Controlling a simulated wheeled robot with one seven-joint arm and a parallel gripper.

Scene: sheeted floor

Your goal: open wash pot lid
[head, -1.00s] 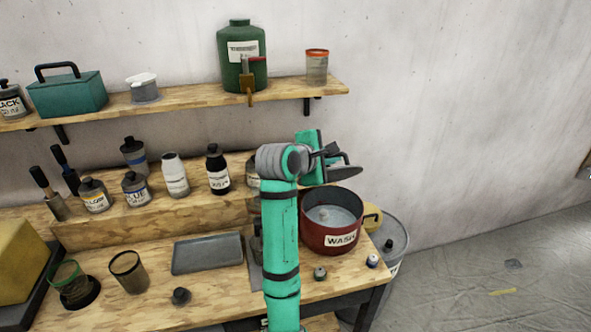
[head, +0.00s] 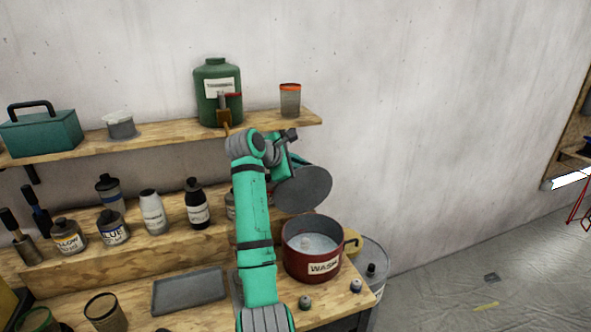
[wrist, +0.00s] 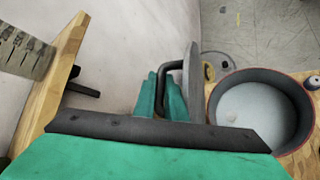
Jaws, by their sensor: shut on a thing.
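The red wash pot (head: 312,262), labelled WASH, stands uncovered on the right end of the bench, with pale liquid and a small light lump inside. The pot also shows in the wrist view (wrist: 262,112) at the right. The round grey lid (head: 303,190) is in the air above and left of the pot, tilted steeply with its flat face towards the head camera. In the wrist view the lid (wrist: 192,80) is nearly edge-on. My gripper (wrist: 164,92) is shut on the lid's dark bar handle (wrist: 165,68). In the head view the lid and arm hide the fingers.
The upper shelf (head: 160,139) is close behind my arm, with a green thinner jug (head: 218,92) and an orange-rimmed cup (head: 290,101). Bottles line the lower step. A grey tray (head: 190,291) lies left of my arm. A lidded drum (head: 368,262) stands right of the bench.

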